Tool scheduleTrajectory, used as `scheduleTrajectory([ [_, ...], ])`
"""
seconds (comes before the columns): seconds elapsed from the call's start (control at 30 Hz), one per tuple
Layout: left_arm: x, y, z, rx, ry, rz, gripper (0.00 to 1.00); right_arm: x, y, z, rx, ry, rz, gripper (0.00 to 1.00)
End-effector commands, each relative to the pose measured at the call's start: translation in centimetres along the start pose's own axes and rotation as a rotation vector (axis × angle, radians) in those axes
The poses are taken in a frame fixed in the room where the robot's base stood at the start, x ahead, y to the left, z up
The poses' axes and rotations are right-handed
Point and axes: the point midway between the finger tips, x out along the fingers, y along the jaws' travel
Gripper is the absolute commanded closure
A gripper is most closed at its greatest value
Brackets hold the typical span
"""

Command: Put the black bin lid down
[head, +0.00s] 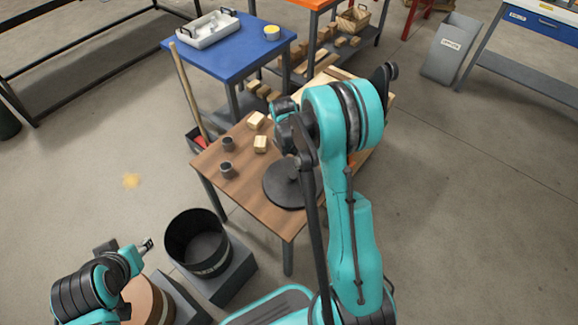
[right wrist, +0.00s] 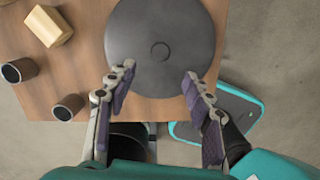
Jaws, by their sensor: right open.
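The black bin lid (head: 278,190) is a round dark disc lying flat on the brown wooden table, near its front right edge. In the right wrist view the lid (right wrist: 160,25) shows a small ring at its middle. My right gripper (right wrist: 158,77) is open and empty, its two fingertips apart over the near part of the lid. Whether they touch it I cannot tell. In the head view my right arm hides part of the lid. My left gripper (head: 147,245) is at the lower left, away from the lid; its jaws are too small to judge.
The open black bin (head: 198,255) stands on a grey block left of the table (head: 240,187). Two dark cups (head: 227,169) and pale wooden blocks (head: 261,144) stand on the table. A blue table (head: 240,62) with a white tray (head: 210,28) is behind.

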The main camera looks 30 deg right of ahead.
Motion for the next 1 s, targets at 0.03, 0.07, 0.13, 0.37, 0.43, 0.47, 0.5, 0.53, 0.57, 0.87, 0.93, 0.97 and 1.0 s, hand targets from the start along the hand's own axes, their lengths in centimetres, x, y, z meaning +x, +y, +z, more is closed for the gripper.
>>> scheduleTrajectory([
  [0.03, 0.0, 0.0, 0.0, 0.0, 0.0, 0.0, 0.6, -1.1, -0.1, -0.3, 0.03, -0.002, 0.012, 0.49],
  [0.07, 0.0, 0.0, 0.0, 0.0, 0.0, 0.0, 0.6, -2.0, -0.2, -0.6, 0.061, -0.003, 0.023, 0.49],
  [0.13, 0.0, 0.0, 0.0, 0.0, 0.0, 0.0, 0.6, -4.4, -0.6, -1.3, 0.16, -0.005, 0.058, 0.49],
  [0.37, 0.0, 0.0, 0.0, 0.0, 0.0, 0.0, 0.6, -13.7, -3.9, -5.2, 0.629, 0.048, 0.219, 0.49],
  [0.43, 0.0, 0.0, 0.0, 0.0, 0.0, 0.0, 0.6, -15.8, -5.3, -6.5, 0.777, 0.083, 0.265, 0.49],
  [0.47, 0.0, 0.0, 0.0, 0.0, 0.0, 0.0, 0.6, -16.7, -6.0, -7.1, 0.839, 0.101, 0.285, 0.49],
  [0.5, 0.0, 0.0, 0.0, 0.0, 0.0, 0.0, 0.6, -17.7, -6.9, -7.8, 0.924, 0.129, 0.309, 0.49],
  [0.53, 0.0, 0.0, 0.0, 0.0, 0.0, 0.0, 0.6, -18.3, -7.7, -8.4, 0.987, 0.151, 0.325, 0.49],
  [0.57, 0.0, 0.0, 0.0, 0.0, 0.0, 0.0, 0.6, -18.9, -8.3, -8.9, 1.05, 0.175, 0.341, 0.49],
  [0.87, 0.0, 0.0, 0.0, 0.0, 0.0, 0.0, 0.6, -21.4, -14.4, -13.3, 1.572, 0.441, 0.426, 0.49],
  [0.93, 0.0, 0.0, 0.0, 0.0, 0.0, 0.0, 0.6, -21.5, -15.1, -13.8, 1.641, 0.483, 0.429, 0.49],
  [0.97, 0.0, 0.0, 0.0, 0.0, 0.0, 0.0, 0.6, -21.5, -15.3, -13.9, 1.663, 0.498, 0.43, 0.49],
  [1.0, 0.0, 0.0, 0.0, 0.0, 0.0, 0.0, 0.6, -21.5, -15.5, -14.1, 1.687, 0.513, 0.43, 0.49],
])
